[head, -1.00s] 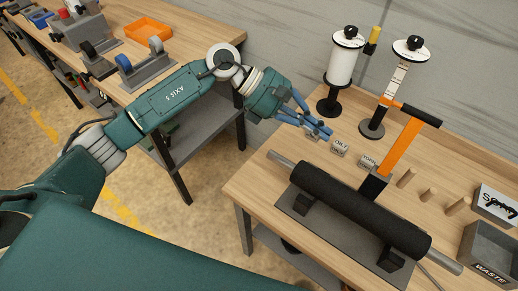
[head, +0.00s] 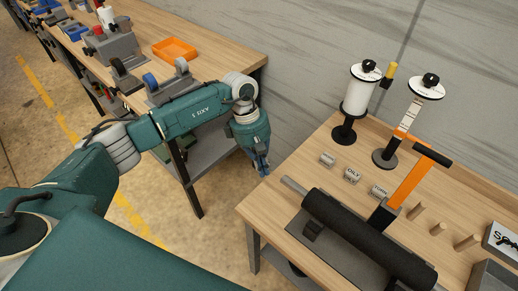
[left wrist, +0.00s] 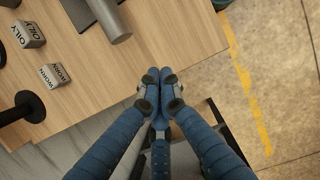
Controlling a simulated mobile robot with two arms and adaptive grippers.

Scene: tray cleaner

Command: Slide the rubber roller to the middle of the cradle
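The rubber roller (head: 365,238) is a long black cylinder with a grey shaft end (head: 292,184) at its far left. My left gripper (head: 262,170) points down just off the table's left corner, apart from the roller. In the left wrist view its blue fingertips (left wrist: 160,75) are together with nothing between them. The grey shaft end (left wrist: 110,22) shows there at the top. My right gripper is not in view.
Labelled small blocks (head: 351,176), an orange-handled tool (head: 408,182), wooden pegs (head: 438,229) and two upright stands (head: 358,98) are behind the roller. Another bench (head: 215,50) with an orange tray (head: 175,49) is at the left. A floor gap separates the tables.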

